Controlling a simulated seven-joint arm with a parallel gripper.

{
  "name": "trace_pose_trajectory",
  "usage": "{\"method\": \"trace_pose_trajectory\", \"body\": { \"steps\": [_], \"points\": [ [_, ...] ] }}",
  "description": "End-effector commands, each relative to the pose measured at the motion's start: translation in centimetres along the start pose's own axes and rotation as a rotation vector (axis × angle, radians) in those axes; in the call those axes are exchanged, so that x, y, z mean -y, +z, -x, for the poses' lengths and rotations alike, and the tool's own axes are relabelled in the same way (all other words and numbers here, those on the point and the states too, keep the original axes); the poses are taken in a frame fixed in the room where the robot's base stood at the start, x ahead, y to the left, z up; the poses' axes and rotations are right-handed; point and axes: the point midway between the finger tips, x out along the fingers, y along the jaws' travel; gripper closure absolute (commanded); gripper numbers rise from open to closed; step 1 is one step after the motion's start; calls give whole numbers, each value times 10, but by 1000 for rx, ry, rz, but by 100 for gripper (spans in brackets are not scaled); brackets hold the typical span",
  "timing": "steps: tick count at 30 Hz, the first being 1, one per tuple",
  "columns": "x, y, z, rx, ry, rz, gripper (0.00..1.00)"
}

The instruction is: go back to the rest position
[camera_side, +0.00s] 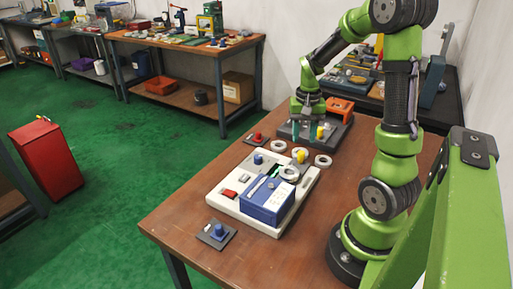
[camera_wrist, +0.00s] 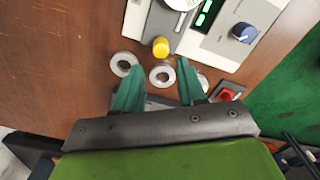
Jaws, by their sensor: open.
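My gripper (camera_side: 304,130) is over the dark fixture (camera_side: 341,133) at the far end of the wooden table. In the wrist view its two teal fingers (camera_wrist: 160,98) stand apart with nothing held between them. Pale rings lie on the table: a left one (camera_wrist: 123,64), a middle one (camera_wrist: 162,75) and a right one (camera_wrist: 201,82) partly hidden by a finger. They also show in a row in the side view, the nearest one at the right (camera_side: 323,161).
A yellow-topped piece (camera_wrist: 160,47) stands by the middle ring. A red button box (camera_side: 257,139) is left of the rings. A blue-knobbed box (camera_side: 216,234) is near the front edge. The table's left side is largely clear.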

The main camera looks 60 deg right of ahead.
Motion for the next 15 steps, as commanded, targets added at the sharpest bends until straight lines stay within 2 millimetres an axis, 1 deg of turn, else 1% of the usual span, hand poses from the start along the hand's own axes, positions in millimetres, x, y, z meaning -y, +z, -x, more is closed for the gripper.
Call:
{"method": "trace_pose_trajectory", "body": {
  "steps": [1,2,5,8,10,11,12,15],
  "points": [
    [1,6,-4,11,-6,3,60],
    [4,10,-2,6,-19,10,60],
    [24,29,14,-32,-77,69,60],
    [52,61,39,-94,-163,171,60],
    [70,89,58,-144,-230,255,60],
    [76,101,65,-165,-258,293,60],
    [84,117,75,-191,-295,341,60],
    [96,155,95,-254,-383,454,60]
  ]
}}
